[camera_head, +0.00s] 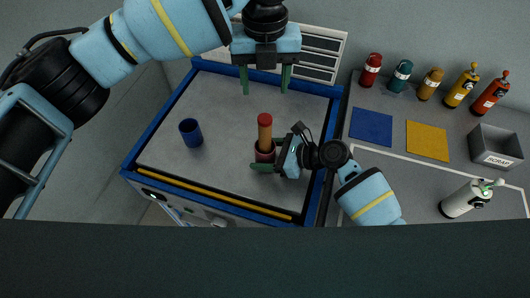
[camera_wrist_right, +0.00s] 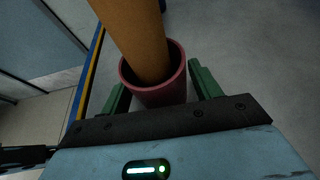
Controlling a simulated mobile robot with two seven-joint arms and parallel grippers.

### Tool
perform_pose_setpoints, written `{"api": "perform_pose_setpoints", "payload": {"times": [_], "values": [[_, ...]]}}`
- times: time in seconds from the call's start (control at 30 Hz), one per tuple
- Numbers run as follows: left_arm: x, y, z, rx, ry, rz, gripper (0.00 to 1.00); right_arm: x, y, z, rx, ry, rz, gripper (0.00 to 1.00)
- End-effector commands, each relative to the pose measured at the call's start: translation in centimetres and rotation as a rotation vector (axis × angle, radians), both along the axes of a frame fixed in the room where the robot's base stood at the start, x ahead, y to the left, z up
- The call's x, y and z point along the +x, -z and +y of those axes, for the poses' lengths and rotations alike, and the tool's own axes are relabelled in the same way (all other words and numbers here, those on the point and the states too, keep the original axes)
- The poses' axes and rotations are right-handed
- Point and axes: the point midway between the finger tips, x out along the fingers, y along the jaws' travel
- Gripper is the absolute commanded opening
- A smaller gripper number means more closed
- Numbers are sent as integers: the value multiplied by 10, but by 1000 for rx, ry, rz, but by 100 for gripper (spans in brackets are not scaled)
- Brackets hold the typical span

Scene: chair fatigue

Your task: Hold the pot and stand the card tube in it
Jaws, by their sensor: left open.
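The pot (camera_head: 263,156) is a small dark red cup on the grey worktop. It also shows in the right wrist view (camera_wrist_right: 158,95). The card tube (camera_head: 265,134) is brown with a red top end. Its lower end is inside the pot, and it looks about upright in the head view. In the right wrist view the tube (camera_wrist_right: 140,38) rises out of the pot's mouth. My right gripper (camera_head: 266,154) has its green fingers on either side of the pot, shut on it. My left gripper (camera_head: 265,81) is open and empty, pointing down above the tube's top, apart from it.
A blue cup (camera_head: 191,133) stands to the left on the blue-edged worktop (camera_head: 215,95). Several bottles stand at the back right. Blue (camera_head: 371,126) and yellow (camera_head: 428,141) mats, a grey scrap bin (camera_head: 496,148) and a white bottle (camera_head: 463,200) are to the right.

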Motion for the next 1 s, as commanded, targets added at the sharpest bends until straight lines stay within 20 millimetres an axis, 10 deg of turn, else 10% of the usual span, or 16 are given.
{"api": "perform_pose_setpoints", "payload": {"times": [0.47,1.0], "values": [[0,0,0,0,0,0,56,-2,-3,-8,-1,1,1,73],[0,0,0,0,0,0,56,-29,-38,-91,-2,2,0,73]]}}
